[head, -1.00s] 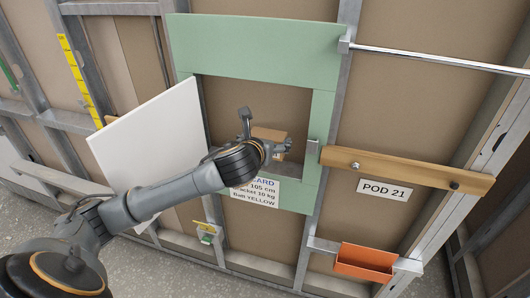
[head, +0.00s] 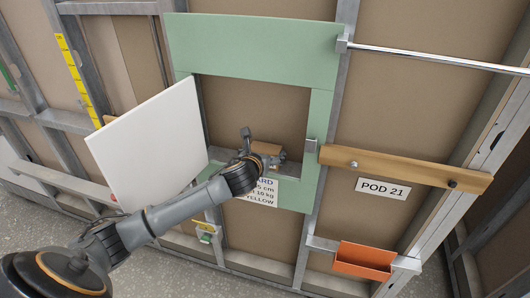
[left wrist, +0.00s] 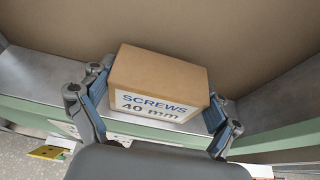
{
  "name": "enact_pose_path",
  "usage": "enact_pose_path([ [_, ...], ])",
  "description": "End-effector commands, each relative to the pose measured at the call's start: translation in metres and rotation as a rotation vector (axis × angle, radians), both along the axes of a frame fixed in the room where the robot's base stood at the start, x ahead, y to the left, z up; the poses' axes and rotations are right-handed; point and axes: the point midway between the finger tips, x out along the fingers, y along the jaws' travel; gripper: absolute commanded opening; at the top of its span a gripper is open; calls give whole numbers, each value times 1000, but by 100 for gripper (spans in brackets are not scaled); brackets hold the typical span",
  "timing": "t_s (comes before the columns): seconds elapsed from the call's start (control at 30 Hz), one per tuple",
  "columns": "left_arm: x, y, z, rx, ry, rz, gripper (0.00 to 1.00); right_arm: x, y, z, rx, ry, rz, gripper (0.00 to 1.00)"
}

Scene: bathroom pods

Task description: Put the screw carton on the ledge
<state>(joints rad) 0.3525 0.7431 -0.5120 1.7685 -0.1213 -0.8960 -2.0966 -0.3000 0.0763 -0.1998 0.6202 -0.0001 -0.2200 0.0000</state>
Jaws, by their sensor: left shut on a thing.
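The screw carton (left wrist: 160,80) is a brown box with a white label reading "SCREWS 40 mm". My left gripper (head: 264,146) is shut on it, with one finger on each side. In the head view the carton (head: 267,148) is small and partly hidden by the gripper, at the lower part of the opening in the green board. The ledge is the grey metal sill (left wrist: 268,106) at the bottom of that opening. The carton is over the ledge; I cannot tell whether it touches. My right gripper is not in view.
The green board (head: 255,48) frames the opening. A white panel (head: 150,140) stands to the left of it. A wooden rail (head: 405,168) and an orange bin (head: 364,260) are to the right. A metal bar (head: 435,57) is at the upper right.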

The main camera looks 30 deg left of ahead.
Motion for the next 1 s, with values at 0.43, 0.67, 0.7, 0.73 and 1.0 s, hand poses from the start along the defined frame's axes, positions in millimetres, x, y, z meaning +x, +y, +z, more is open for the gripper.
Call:
enact_pose_path([
  [0.43,0,0,-3,1,1,0,100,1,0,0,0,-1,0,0],
  [0.67,-3,-1,2,1,0,0,100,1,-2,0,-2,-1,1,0],
  [0.7,-7,-1,3,2,1,0,100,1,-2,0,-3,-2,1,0],
  [0.73,-10,-2,4,3,2,0,100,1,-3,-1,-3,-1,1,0],
  [1.0,-55,-13,23,3,1,-3,100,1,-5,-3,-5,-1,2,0],
])
